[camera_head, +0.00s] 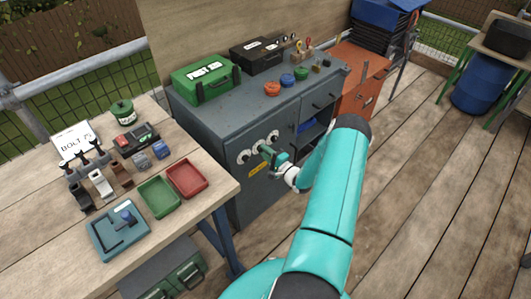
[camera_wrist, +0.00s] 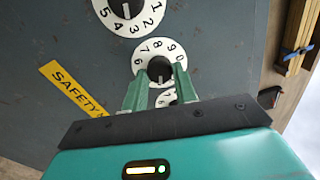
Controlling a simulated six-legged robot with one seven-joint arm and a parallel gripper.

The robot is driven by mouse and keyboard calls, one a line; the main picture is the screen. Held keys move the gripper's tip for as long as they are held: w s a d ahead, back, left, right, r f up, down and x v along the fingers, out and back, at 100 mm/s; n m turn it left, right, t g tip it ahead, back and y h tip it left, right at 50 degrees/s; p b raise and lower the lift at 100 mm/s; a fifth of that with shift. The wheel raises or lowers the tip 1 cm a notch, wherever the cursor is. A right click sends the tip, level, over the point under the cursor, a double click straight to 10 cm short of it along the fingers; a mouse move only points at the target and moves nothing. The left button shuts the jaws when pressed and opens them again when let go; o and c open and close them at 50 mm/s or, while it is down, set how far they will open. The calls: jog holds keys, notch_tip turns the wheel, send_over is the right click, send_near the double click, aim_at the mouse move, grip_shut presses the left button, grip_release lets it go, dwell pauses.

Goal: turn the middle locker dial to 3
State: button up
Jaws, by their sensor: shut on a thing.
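The grey locker cabinet (camera_head: 215,118) carries a row of white dials on its front. In the wrist view the middle dial (camera_wrist: 160,48) has a black knob (camera_wrist: 159,68). In the head view my gripper (camera_head: 268,152) reaches the dials, hiding some.
A yellow safety label (camera_wrist: 72,88) is beside the dials. A green first-aid case (camera_head: 205,80) and a black case (camera_head: 257,55) stand on the cabinet. A wooden workbench (camera_head: 215,185) with red (camera_head: 187,180) and green (camera_head: 159,198) trays stands at left.

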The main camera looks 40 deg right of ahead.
jog(key=o, duration=1)
jog(key=shift+s, duration=0.1)
jog(key=s, duration=1.3)
jog(key=shift+s+d+f, duration=0.1)
jog(key=shift+s+f, duration=0.15)
jog(key=shift+s, duration=0.05)
